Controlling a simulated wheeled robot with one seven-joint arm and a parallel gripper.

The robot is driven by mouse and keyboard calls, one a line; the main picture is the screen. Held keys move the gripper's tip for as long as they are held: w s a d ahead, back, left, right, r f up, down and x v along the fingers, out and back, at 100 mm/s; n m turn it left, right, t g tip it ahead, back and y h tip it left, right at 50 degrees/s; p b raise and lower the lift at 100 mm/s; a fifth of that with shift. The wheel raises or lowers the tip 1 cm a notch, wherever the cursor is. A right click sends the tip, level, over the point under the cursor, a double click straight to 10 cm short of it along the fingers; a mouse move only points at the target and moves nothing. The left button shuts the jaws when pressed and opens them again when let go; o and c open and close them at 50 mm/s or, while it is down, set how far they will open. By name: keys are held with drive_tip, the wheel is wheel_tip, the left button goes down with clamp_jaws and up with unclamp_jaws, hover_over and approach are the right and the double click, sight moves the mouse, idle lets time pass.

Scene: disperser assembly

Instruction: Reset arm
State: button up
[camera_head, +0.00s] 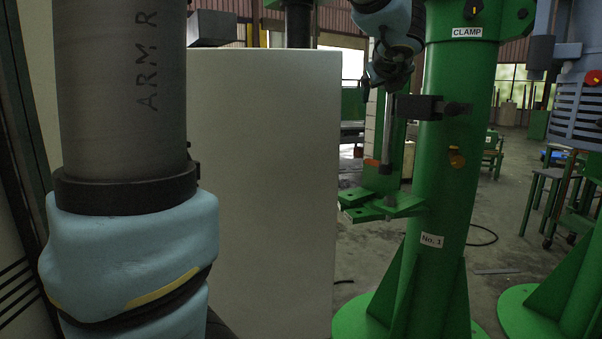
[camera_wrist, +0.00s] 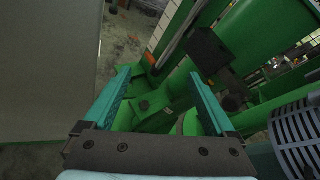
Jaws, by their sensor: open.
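My gripper (camera_head: 388,72) is at the upper middle in the head view, in front of the green column and just above a black clamp block (camera_head: 418,107). In the wrist view its two teal fingers (camera_wrist: 160,76) are spread, with nothing seen held between them. A grey metal shaft (camera_head: 388,135) stands upright beside the clamp block, its lower end over a green forked bracket (camera_head: 384,207). Its top is hidden near my gripper. In the wrist view the clamp block (camera_wrist: 211,50) and the shaft (camera_wrist: 182,30) lie beyond the fingertips.
The green column (camera_head: 445,170) carries "CLAMP" and "No.1" labels. A large pale cabinet (camera_head: 262,190) stands left of it. A blue-grey motor housing (camera_head: 577,105) is at the right, by another green stand. Bare floor (camera_head: 500,235) shows between the stands.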

drive_tip(key=s+a+f+n+g+y+p, duration=0.2)
drive_tip(key=s+a+f+n+g, duration=0.1)
drive_tip(key=a+f+n, duration=0.55)
drive_tip(key=s+a+f+n+g+y+p, duration=0.2)
drive_tip(key=s+a+f+n+g, duration=0.15)
drive_tip(key=a+f+n, duration=0.5)
drive_tip(key=s+a+f+n+g+p, duration=0.1)
drive_tip(key=s+a+f+n+g, duration=0.1)
drive_tip(key=s+a+f+n, duration=0.2)
drive_tip(key=s+a+f+n+g+h+p, duration=0.1)
drive_tip(key=s+a+f+n+g, duration=0.2)
drive_tip(key=s+n, duration=0.5)
wheel_tip(320, 180, down, 2)
drive_tip(key=a+n, duration=0.1)
drive_tip(key=n, duration=0.2)
drive_tip(key=shift+h, duration=0.3)
